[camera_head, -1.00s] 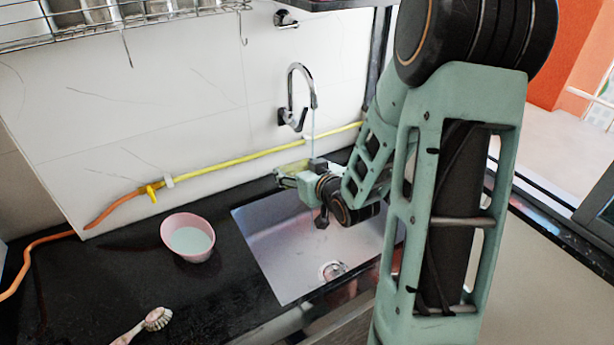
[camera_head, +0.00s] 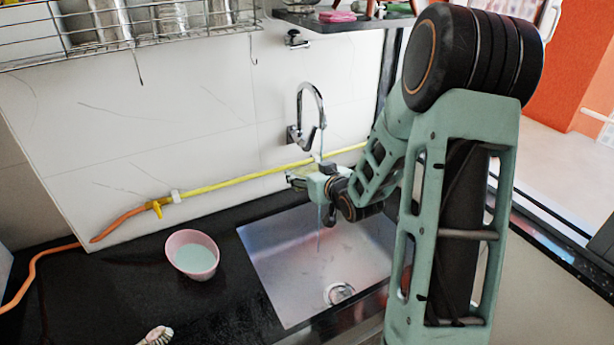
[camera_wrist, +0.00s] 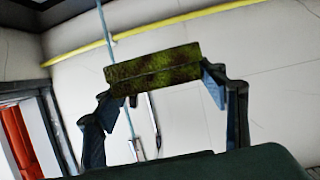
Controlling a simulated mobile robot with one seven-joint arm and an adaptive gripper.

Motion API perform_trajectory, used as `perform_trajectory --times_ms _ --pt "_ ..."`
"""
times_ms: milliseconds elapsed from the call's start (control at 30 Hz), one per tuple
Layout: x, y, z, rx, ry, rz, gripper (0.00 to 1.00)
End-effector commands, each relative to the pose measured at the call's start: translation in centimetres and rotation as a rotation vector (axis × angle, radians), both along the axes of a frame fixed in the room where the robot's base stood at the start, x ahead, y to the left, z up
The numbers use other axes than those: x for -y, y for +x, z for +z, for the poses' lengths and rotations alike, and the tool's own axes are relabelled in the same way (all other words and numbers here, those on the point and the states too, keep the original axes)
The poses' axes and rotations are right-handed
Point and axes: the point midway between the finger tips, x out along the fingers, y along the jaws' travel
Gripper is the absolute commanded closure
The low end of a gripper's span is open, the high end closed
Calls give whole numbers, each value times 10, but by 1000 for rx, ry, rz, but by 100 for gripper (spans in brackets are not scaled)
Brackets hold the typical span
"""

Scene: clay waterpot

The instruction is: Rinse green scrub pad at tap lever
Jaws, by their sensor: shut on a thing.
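My gripper (camera_head: 308,181) is over the sink, just below the tap. It is shut on the green scrub pad (camera_wrist: 152,70), which spans between its two fingers in the wrist view. In the head view the pad is small and mostly hidden by the gripper. The curved chrome tap (camera_head: 308,95) is fixed to the white wall, with its lever (camera_head: 307,138) at the base. A thin stream of water (camera_head: 319,240) falls from the spout past the gripper toward the basin. In the wrist view the stream (camera_wrist: 107,35) passes by the pad's left end; contact with it is unclear.
The steel sink (camera_head: 280,265) is set in a black counter. A pink bowl (camera_head: 192,255) of pale liquid and a brush (camera_head: 157,335) lie left of it. A yellow and orange hose (camera_head: 235,180) runs along the wall. A wire rack (camera_head: 130,40) hangs upper left.

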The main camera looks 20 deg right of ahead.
Motion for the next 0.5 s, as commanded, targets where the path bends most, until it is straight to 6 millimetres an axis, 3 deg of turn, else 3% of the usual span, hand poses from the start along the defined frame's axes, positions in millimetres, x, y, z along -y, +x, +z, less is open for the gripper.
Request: perform_trajectory --times_ms 500 --pt "20 48 -11 2 0 0 53"
